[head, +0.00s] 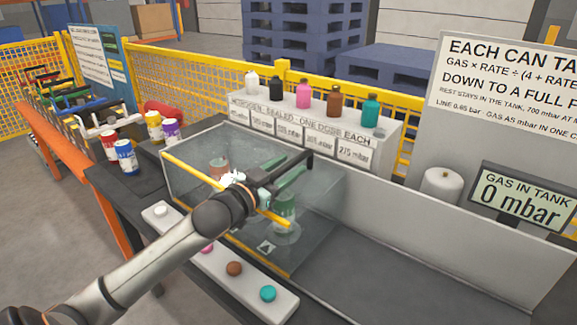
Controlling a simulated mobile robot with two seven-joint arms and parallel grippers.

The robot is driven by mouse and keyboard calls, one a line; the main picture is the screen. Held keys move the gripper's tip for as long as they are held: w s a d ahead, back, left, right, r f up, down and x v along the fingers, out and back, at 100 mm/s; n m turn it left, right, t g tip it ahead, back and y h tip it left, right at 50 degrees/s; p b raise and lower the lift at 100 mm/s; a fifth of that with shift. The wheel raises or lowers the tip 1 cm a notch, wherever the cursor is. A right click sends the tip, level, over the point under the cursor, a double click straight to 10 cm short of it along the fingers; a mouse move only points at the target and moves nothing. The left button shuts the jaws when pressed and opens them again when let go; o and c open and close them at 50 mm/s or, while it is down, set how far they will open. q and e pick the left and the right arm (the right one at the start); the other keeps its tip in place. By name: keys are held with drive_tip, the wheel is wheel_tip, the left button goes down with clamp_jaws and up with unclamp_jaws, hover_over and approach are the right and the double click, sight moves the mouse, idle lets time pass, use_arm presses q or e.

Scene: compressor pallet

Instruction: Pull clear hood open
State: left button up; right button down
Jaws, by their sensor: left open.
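The clear hood (192,170) is a see-through box on the dark bench, with a yellow bar (190,172) along its upper front edge. It looks lowered over the space inside. A reddish can and a greenish can (284,212) show dimly through it. My left arm comes in from the lower left, and its dark gripper (290,172) is over the hood, near the right part of the yellow bar. The gripper is open. My wrist hides part of the bar, and I cannot tell whether the fingers touch it. My right gripper is not in view.
A button strip (251,284) lies in front of the hood. Several bottles stand on a white shelf (340,128) behind it. Paint cans (125,158) stand at the left. The tank display (522,200) reads 0 mbar.

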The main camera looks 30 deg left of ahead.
use_arm(q)
drive_tip(key=shift+w, duration=0.3)
drive_tip(key=shift+c, duration=0.2)
clamp_jaws()
idle(1.1)
